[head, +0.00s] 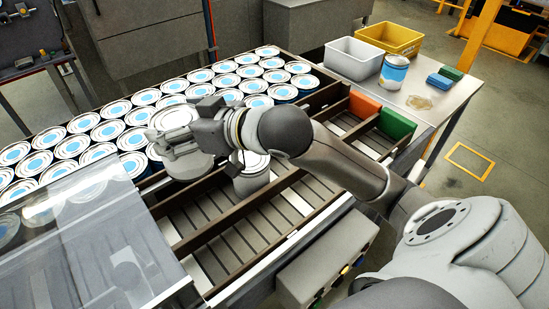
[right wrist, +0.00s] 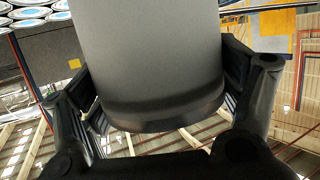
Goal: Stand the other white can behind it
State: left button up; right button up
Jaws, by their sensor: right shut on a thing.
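My right gripper (head: 180,142) is shut around a plain white can (head: 190,168), which looks roughly upright above the rollers near the left lanes. In the right wrist view the can's grey-white side (right wrist: 150,55) fills the middle, with a finger on each side. Another white can (head: 251,180) stands upright in a roller lane, to the right of the held can. My wrist and forearm hide part of its top. My left gripper is not in view.
Many blue-topped cans (head: 130,115) fill the lanes behind. An orange block (head: 364,106) and a green block (head: 397,124) lie at the lane ends at right. A side table holds a white bin (head: 353,60), a yellow bin (head: 390,38) and a blue can (head: 393,75). Front lanes (head: 265,225) are empty.

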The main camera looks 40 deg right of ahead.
aim_at(192, 159)
jog(key=s+f+b, duration=0.1)
jog(key=f+b, duration=0.1)
jog(key=b, duration=0.1)
jog(key=shift+s+f, duration=0.3)
jog(key=shift+s, duration=0.1)
jog(key=f+b, duration=0.2)
jog(key=w+f+b, duration=0.1)
jog(key=f+b, duration=0.1)
jog(key=f, duration=0.1)
jog(key=shift+b, duration=0.3)
jog(key=shift+s+f+b, duration=0.2)
jog(key=shift+f+b, duration=0.1)
notch_tip(192, 159, down, 10)
jog(key=o, duration=1.1)
jog(key=shift+f, duration=0.1)
